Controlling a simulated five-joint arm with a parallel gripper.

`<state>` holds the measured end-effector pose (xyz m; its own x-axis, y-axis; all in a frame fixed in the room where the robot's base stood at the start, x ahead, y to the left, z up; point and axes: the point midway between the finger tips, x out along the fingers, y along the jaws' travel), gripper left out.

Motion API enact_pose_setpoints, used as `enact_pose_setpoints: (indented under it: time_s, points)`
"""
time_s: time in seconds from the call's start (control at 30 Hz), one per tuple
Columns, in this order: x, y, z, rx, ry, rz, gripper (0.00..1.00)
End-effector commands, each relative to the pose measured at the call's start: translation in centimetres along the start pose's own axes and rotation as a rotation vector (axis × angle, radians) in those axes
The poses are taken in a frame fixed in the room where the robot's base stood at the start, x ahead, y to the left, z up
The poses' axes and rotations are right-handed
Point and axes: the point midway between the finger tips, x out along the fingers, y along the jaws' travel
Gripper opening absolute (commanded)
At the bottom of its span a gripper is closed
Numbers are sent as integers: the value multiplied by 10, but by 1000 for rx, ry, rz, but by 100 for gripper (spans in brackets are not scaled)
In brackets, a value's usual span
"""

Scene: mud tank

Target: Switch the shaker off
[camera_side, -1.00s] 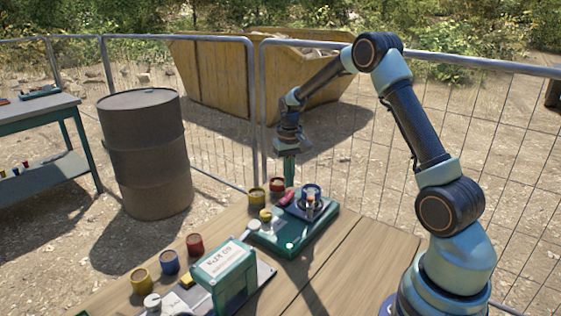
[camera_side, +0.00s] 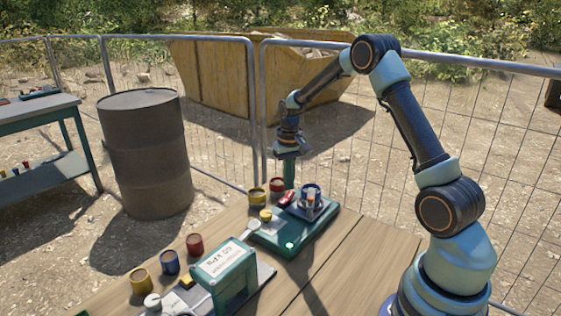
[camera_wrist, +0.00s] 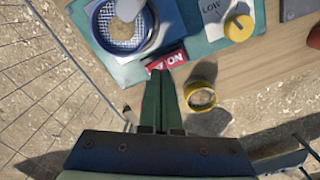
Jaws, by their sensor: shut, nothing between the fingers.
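The shaker is a green box (camera_side: 320,232) on the wooden table, with a lit green lamp (camera_side: 289,246). A blue-rimmed round cup (camera_side: 311,190) sits on its top; the wrist view shows grainy stuff inside the cup (camera_wrist: 124,30). A red switch (camera_side: 285,199) lies beside the cup; in the wrist view the switch (camera_wrist: 168,60) shows the word ON upside down. A yellow knob (camera_wrist: 239,27) stands by a LOW label. My gripper (camera_side: 289,187) points down behind the switch. In the wrist view its green fingers (camera_wrist: 160,74) are together and empty, tips at the switch's near edge; contact is unclear.
A yellow pot (camera_wrist: 200,95) stands close to the right of my fingers. A red pot (camera_side: 277,185) is close by too. A wire fence (camera_side: 215,140) runs behind the table.

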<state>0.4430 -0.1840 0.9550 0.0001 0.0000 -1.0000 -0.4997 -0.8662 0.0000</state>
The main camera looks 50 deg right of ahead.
Motion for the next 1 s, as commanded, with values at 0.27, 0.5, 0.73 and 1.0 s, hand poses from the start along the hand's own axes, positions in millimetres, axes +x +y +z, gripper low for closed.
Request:
enact_pose_setpoints:
  time_s: [0.27, 0.5, 0.73, 1.0]
  points:
    - [4, 0, 0, 0, -1, 0, 0]
    - [7, 0, 0, 0, -1, 0, 0]
    - [10, 0, 0, 0, -1, 0, 0]
    - [14, 0, 0, 0, -1, 0, 0]
